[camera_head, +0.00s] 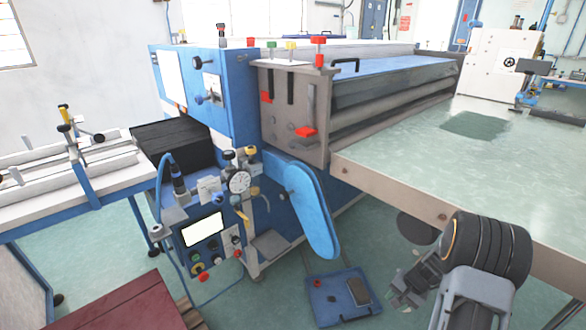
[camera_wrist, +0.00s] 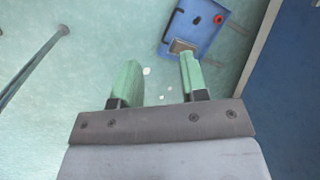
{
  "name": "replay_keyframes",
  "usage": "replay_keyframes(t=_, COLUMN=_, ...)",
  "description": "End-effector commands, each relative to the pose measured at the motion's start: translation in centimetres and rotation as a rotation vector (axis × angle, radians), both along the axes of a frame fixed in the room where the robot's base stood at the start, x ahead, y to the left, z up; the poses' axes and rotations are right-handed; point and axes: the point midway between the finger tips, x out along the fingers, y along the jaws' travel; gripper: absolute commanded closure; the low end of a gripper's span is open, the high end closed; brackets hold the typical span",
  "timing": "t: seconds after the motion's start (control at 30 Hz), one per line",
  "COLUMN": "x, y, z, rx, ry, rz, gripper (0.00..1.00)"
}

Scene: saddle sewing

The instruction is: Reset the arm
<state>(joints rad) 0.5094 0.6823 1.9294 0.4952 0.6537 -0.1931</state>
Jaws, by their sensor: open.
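My gripper (camera_wrist: 158,80) points down over the green floor in the wrist view. Its two green fingers stand apart with nothing between them. In the head view my gripper (camera_head: 398,292) is at the lower right, beside the front of the grey-green table and right of the blue pedal plate. My dark wrist and arm links hide part of the table edge behind them.
A blue pedal plate (camera_head: 325,306) lies on the floor; it also shows in the wrist view (camera_wrist: 203,22). The large blue machine (camera_head: 230,95) with rollers stands behind. The flat table (camera_head: 400,160) is mostly bare. A control panel (camera_head: 203,230) stands left.

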Motion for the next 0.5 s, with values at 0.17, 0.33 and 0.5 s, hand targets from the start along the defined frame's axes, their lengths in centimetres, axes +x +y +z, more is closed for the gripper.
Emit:
replay_keyframes(t=0.17, x=-0.4, y=4.9, z=14.6, rx=-0.085, ry=-0.073, rz=0.186, gripper=0.60)
replay_keyframes(t=0.33, x=-3.3, y=9.6, z=26.0, rx=-0.177, ry=-0.141, rz=0.360, gripper=0.60)
replay_keyframes(t=0.5, x=-7.4, y=13.2, z=34.6, rx=-0.268, ry=-0.211, rz=0.505, gripper=0.60)
